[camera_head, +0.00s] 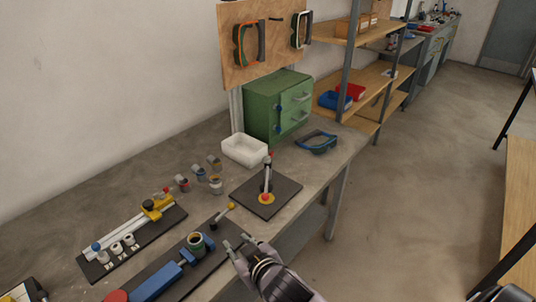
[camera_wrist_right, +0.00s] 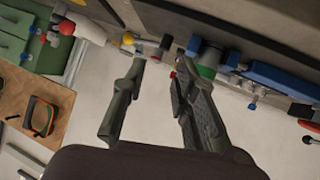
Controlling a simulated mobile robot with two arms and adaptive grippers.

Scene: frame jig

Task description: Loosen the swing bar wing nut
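My right gripper (camera_head: 241,242) is open and empty at the table's front edge, beside a dark plate that bears a blue clamp (camera_head: 157,282) and a cup with a green ring (camera_head: 196,241). A short lever with a yellow knob (camera_head: 231,206) stands at that plate's far end. In the right wrist view, the open fingers of the right gripper (camera_wrist_right: 152,68) have a clear gap, with a red-ended dark piece (camera_wrist_right: 165,42) beyond them and the green ring (camera_wrist_right: 206,72) at right. I cannot surely tell which part is the swing bar wing nut.
A dark square plate (camera_head: 285,200) carries an upright white post with a red top. A rail fixture (camera_head: 130,236), small cups (camera_head: 199,172), a white bin (camera_head: 244,150), goggles (camera_head: 317,141) and a green cabinet (camera_head: 279,105) share the table.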

